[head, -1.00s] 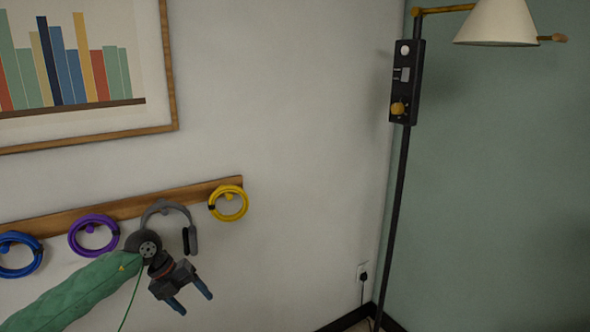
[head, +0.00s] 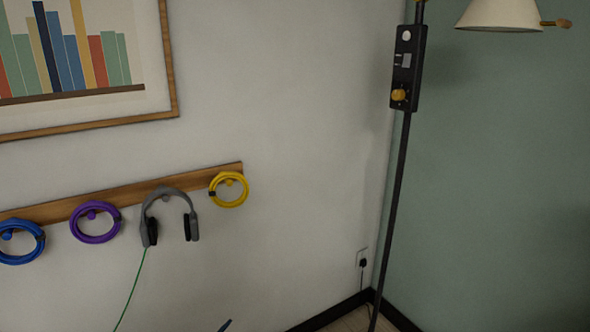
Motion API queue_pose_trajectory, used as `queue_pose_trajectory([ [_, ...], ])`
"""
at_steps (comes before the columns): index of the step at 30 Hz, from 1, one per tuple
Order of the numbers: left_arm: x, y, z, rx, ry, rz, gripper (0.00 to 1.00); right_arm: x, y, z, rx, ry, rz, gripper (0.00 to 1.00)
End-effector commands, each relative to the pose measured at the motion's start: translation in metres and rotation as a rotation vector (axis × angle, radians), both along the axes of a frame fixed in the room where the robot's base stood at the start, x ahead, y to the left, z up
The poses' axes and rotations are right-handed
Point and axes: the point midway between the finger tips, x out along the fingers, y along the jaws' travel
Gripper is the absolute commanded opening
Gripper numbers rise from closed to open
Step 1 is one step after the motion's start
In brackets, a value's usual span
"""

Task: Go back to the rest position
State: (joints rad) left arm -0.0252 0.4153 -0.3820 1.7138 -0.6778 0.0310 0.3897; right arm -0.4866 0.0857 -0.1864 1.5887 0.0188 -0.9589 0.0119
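My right gripper is not in view. The headphones hang on the wooden wall rail (head: 130,194), with a thin green cord (head: 133,287) running down from the left ear cup.
Blue (head: 38,250), purple (head: 75,229) and yellow (head: 229,204) cable coils hang on the rail. A framed picture (head: 168,60) is above. A floor lamp with a black control box (head: 408,67) stands at the right, near a wall socket (head: 361,257). The wall in between is bare.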

Motion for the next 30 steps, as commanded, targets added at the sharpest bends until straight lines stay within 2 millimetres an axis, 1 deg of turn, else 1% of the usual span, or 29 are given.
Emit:
queue_pose_trajectory([
  [1,-0.013,0.006,-0.031,-0.025,0.077,0.072,0.67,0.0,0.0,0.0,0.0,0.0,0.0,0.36],
  [2,-0.02,0.011,-0.047,-0.036,0.12,0.112,0.67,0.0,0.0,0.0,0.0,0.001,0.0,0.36],
  [3,-0.03,0.016,-0.069,-0.048,0.179,0.164,0.67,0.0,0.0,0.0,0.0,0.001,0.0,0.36],
  [5,-0.048,0.024,-0.1,-0.064,0.266,0.234,0.67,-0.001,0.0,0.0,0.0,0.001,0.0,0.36],
  [6,-0.061,0.027,-0.121,-0.072,0.326,0.276,0.67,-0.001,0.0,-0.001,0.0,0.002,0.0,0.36],
  [8,-0.083,0.033,-0.151,-0.081,0.415,0.336,0.67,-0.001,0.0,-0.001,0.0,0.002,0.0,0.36],
  [9,-0.098,0.035,-0.17,-0.087,0.475,0.372,0.67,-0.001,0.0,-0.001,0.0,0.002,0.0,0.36],
  [11,-0.122,0.037,-0.197,-0.094,0.563,0.421,0.67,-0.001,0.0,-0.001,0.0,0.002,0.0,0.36],
  [12,-0.139,0.039,-0.215,-0.097,0.622,0.45,0.67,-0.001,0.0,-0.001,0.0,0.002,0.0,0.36],
  [14,-0.166,0.039,-0.24,-0.1,0.712,0.491,0.67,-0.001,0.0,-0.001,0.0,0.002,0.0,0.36],
  [15,-0.185,0.039,-0.256,-0.103,0.772,0.516,0.67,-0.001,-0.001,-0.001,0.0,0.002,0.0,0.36],
  [17,-0.214,0.037,-0.278,-0.104,0.861,0.549,0.67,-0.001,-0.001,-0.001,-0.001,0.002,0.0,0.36],
  [18,-0.235,0.036,-0.292,-0.107,0.922,0.569,0.67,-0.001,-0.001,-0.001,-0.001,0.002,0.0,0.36],
  [20,-0.266,0.032,-0.312,-0.108,1.013,0.594,0.67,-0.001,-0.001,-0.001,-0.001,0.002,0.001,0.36],
  [21,-0.287,0.029,-0.324,-0.11,1.073,0.609,0.67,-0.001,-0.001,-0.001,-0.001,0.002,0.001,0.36],
  [23,-0.319,0.024,-0.34,-0.11,1.162,0.628,0.67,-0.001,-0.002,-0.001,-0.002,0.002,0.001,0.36],
  [24,-0.338,0.02,-0.349,-0.112,1.218,0.638,0.67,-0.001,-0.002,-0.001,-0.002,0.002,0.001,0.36],
  [27,-0.382,0.011,-0.366,-0.115,1.337,0.652,0.67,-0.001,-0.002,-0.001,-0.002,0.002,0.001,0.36],
  [30,-0.412,0.004,-0.376,-0.117,1.423,0.658,0.67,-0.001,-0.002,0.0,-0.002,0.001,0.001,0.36],
])
